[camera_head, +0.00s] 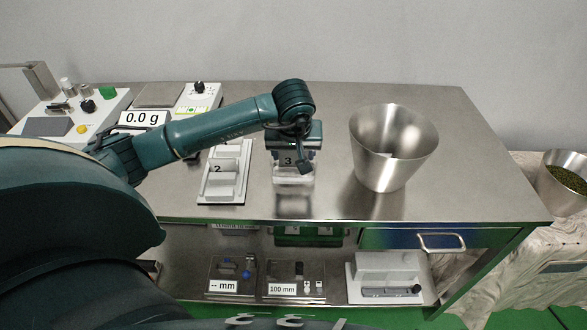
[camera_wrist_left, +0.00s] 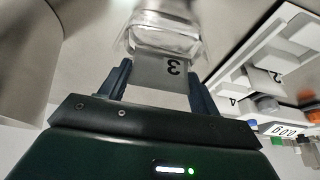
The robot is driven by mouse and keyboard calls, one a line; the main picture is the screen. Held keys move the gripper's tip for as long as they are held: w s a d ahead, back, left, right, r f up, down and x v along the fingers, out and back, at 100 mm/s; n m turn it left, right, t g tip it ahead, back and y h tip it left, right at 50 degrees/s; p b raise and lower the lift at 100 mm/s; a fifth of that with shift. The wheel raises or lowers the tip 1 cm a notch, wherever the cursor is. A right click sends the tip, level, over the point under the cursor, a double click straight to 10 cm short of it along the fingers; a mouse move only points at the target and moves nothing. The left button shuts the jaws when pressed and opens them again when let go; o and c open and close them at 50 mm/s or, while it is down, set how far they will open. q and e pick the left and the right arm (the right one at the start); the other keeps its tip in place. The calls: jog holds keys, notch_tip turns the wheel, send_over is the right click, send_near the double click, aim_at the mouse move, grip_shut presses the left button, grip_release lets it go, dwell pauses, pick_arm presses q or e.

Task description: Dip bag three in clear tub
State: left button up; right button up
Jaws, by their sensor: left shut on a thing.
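Bag three, a grey bag marked 3 (camera_head: 288,161), hangs upright from my left gripper (camera_head: 293,153). The clear tub (camera_head: 294,184) stands on the steel table right below it. In the left wrist view, bag three (camera_wrist_left: 165,70) is between the two fingers of my left gripper (camera_wrist_left: 158,82), which is shut on it. Its far end meets the opening of the clear tub (camera_wrist_left: 163,22); how deep it sits in the tub cannot be told. My right gripper is not in view.
A white tray (camera_head: 237,190) with a bag marked 2 (camera_head: 219,168) lies left of the tub. A large steel bucket (camera_head: 395,155) stands to the right. A scale reading 0.0 g (camera_head: 143,118) is at the left. The table's back right (camera_head: 440,105) is clear.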

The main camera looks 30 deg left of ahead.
pick_arm(q)
jog(key=shift+r+p, duration=1.1)
jog(key=shift+r, duration=0.65)
jog(key=shift+r, duration=0.1)
jog(key=shift+r+p, duration=1.6)
jog(key=shift+r, duration=0.85)
